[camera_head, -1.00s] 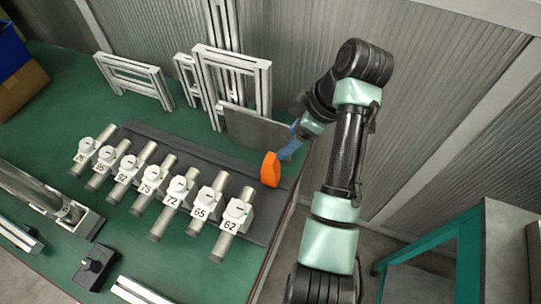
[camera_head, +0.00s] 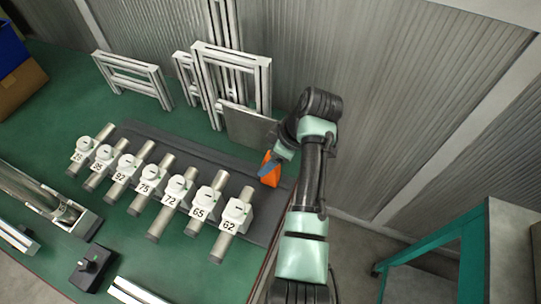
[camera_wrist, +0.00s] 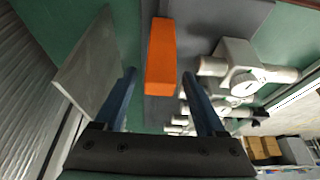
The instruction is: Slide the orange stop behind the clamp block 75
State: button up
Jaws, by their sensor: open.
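The orange stop (camera_head: 267,180) stands at the right end of the dark base strip, behind and right of the clamp block 62 (camera_head: 236,211). In the wrist view the orange stop (camera_wrist: 161,58) appears between the two blue fingers. My gripper (camera_wrist: 158,74) is open, with a gap on each side of the stop. In the head view my gripper (camera_head: 274,167) is at the stop and partly covers it. The clamp block 75 (camera_head: 149,176) is fourth from the left in the row, well left of the stop, between 92 and 72.
Several numbered clamp blocks with grey rods stand in front of the dark strip (camera_head: 190,149). A grey plate (camera_head: 248,128) leans upright behind the strip near my gripper, with aluminium frames (camera_head: 232,62) behind it. The strip behind the blocks is clear leftward of the stop.

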grip_shut()
dwell(1.3)
